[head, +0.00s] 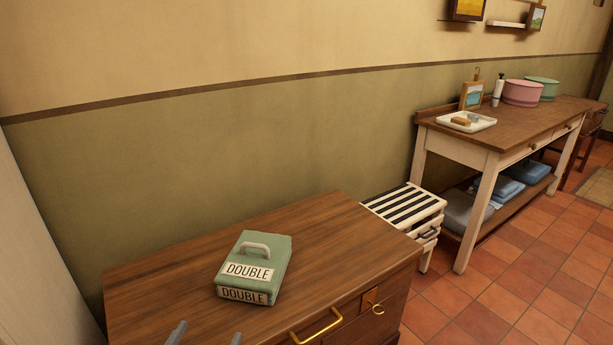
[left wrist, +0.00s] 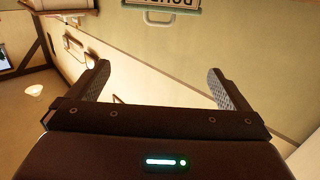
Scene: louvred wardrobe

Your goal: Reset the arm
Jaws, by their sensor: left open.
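My left gripper (head: 207,338) shows only as two fingertips at the bottom edge of the head view, in front of the green box. In the left wrist view my left gripper (left wrist: 158,72) has its fingers wide apart with nothing between them. The green box (head: 262,255) has a pale handle and "DOUBLE" labels and lies on the brown wooden chest (head: 150,285). Part of the box (left wrist: 165,14) also shows upside down at the top of the left wrist view, apart from the fingers. My right gripper is not in view.
The chest front has a brass handle (head: 316,327). A striped stool (head: 405,205) stands beside the chest. A table (head: 520,125) farther right holds a white tray (head: 466,121), a pink container (head: 522,92) and a green one (head: 543,87). Tiled floor (head: 500,290) is clear at the right.

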